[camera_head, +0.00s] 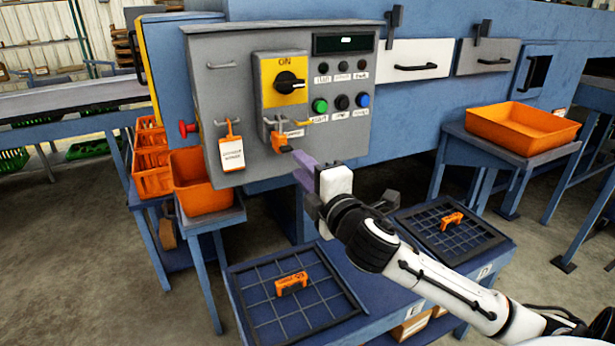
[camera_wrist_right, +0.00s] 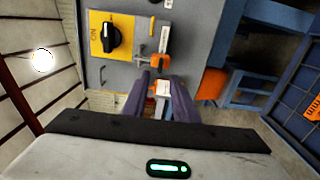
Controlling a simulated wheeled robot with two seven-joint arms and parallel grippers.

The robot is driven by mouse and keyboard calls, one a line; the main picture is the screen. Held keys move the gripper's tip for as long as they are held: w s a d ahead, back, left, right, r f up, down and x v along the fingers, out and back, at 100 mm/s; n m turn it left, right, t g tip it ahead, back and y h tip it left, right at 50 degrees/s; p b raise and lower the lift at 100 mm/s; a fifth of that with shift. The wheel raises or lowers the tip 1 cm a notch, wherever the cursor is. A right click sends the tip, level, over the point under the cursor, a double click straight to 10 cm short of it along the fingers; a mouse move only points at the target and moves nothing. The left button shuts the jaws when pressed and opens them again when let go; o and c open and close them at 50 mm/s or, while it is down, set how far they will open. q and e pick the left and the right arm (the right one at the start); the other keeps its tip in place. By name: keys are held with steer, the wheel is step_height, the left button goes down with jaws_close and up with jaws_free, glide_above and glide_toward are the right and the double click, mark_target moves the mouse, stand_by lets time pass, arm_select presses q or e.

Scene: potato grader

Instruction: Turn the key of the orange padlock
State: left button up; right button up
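An orange padlock (camera_head: 281,143) hangs from a hasp below the yellow ON switch (camera_head: 284,79) on the grey control box. It also shows in the right wrist view (camera_wrist_right: 160,62), just beyond my fingertips. Its key is too small or hidden to make out. My right gripper (camera_head: 303,165) has purple fingers and reaches the padlock from the lower right. In the right wrist view its fingers (camera_wrist_right: 160,78) stand apart with nothing clearly held. Whether a fingertip touches the padlock I cannot tell. My left gripper is not in view.
A white tag on an orange hanger (camera_head: 231,152) hangs left of the padlock. Buttons (camera_head: 341,104) sit to the right. Below, a blue table holds two grid trays (camera_head: 254,297) with an orange piece (camera_head: 291,284) on each. Orange tubs (camera_head: 206,205) stand at the left and right.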

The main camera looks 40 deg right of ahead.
steer(key=v, duration=0.2)
steer(key=shift+s, duration=0.3)
stand_by(0.3)
steer(key=s+a+f+m+g+y, duration=0.2)
steer(key=s+a+f, duration=0.1)
steer(key=f, duration=0.8)
steer(key=s+a+f+m+g+y, duration=0.1)
steer(key=s+a+f+m+g, duration=0.2)
steer(key=f, duration=0.8)
steer(key=s+a+f+m+g+y, duration=0.2)
steer(key=s+a+f+m, duration=0.2)
steer(key=s+a+f, duration=0.3)
steer(key=s+a+f+m+g+y, duration=0.1)
steer(key=s+a+f+m, duration=0.3)
steer(key=s+a+f, duration=0.3)
steer(key=s+f, duration=0.3)
steer(key=f, duration=0.2)
steer(key=shift+s+a+f+g+y, duration=0.15)
steer(key=shift+s+a+g+y, duration=0.15)
steer(key=shift+g+y, duration=0.1)
